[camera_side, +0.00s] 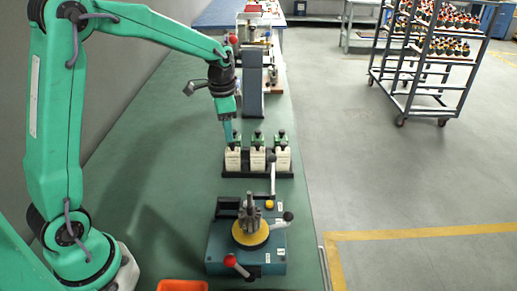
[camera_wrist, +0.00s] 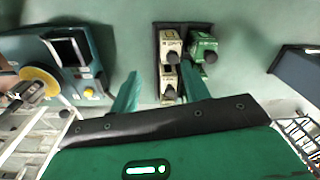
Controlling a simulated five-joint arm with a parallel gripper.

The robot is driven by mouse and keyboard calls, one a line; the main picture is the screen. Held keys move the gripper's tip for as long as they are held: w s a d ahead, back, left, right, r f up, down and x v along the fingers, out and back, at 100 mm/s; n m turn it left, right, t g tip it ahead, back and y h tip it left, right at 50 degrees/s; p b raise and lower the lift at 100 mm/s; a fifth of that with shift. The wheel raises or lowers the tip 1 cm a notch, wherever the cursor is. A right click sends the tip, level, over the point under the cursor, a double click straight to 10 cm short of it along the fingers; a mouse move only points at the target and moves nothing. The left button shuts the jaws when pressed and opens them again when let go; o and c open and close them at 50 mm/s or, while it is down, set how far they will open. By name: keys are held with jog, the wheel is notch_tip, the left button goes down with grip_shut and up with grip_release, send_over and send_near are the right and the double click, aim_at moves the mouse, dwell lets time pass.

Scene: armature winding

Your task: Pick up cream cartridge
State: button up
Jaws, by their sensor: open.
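Several cream cartridges with black knobs stand upright in a black tray (camera_side: 259,174) in the side view, the leftmost cream cartridge (camera_side: 233,160) nearest my gripper. Green cartridges (camera_side: 257,136) show behind them. My gripper (camera_side: 229,138) is open and points down just above the left end of the tray. In the wrist view, my gripper (camera_wrist: 159,70) has its fingers apart, with a cream cartridge (camera_wrist: 167,82) showing between them. Another cream cartridge (camera_wrist: 170,46) and a green cartridge (camera_wrist: 203,47) lie beyond. Part of the tray is hidden by the right finger.
A blue-green winding fixture (camera_side: 218,252) with a yellow disc and red-knobbed lever stands in front of the tray. A grey upright block (camera_side: 253,95) stands behind it. An orange bin (camera_side: 182,286) is at the bottom edge. The green table left of the tray is clear.

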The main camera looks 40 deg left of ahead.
aim_at(232, 147)
jog(key=shift+m+g, duration=0.3)
jog(key=shift+m, duration=0.1)
jog(key=w+f, duration=0.1)
jog(key=w+a+f, duration=0.1)
jog(key=f, duration=0.1)
jog(key=shift+w+a+f, duration=0.15)
jog(key=shift+f, duration=4.05)
jog(key=c, duration=0.9)
